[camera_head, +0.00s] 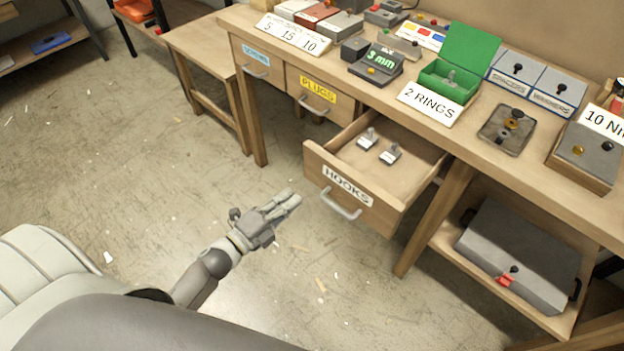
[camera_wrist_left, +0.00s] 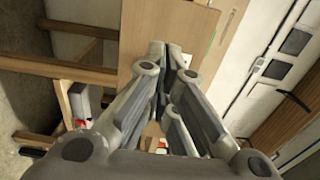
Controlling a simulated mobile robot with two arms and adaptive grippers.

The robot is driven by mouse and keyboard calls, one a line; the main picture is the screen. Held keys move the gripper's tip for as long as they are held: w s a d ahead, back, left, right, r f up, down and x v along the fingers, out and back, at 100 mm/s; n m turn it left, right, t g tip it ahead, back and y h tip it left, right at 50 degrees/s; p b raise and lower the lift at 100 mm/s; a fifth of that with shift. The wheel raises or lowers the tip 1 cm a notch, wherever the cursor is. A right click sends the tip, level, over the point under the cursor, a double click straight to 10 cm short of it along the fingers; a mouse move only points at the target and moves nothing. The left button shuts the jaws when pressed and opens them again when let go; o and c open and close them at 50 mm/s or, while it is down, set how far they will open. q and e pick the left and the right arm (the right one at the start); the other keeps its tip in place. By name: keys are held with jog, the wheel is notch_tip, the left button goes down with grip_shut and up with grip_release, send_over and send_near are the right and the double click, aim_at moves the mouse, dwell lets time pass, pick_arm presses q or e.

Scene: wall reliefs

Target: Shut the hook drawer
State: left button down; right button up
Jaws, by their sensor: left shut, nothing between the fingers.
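The wooden hook drawer (camera_head: 335,187), labelled HOOKS, is pulled well out from under the workbench in the head view. A grey bar handle (camera_head: 340,206) is on its front. Two small metal hooks on pale bases (camera_head: 390,154) stand inside it. My left gripper (camera_head: 296,200) is shut and empty, just left of the drawer front in the picture, with a visible gap to the handle. In the left wrist view its fingers (camera_wrist_left: 172,52) are together before a light wooden panel; I cannot tell which part that is. My right gripper is not in view.
The workbench (camera_head: 468,140) carries a green open box (camera_head: 462,70), a 2 RINGS sign (camera_head: 430,102) and several devices. The PLUGS drawer (camera_head: 312,95), left of the hook drawer, is shut. A grey case (camera_head: 520,255) lies on the lower shelf. The floor left of the drawer is free.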

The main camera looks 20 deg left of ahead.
aim_at(319, 175)
pick_arm(q)
jog(key=x, duration=0.7)
jog(key=shift+w+p, duration=0.15)
jog(key=shift+p, duration=0.25)
jog(key=shift+w+d, duration=0.2)
jog(key=shift+w, duration=0.2)
jog(key=shift+f, duration=0.1)
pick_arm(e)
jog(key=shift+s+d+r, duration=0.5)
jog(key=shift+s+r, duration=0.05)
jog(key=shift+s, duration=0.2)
pick_arm(q)
jog(key=shift+w, duration=0.1)
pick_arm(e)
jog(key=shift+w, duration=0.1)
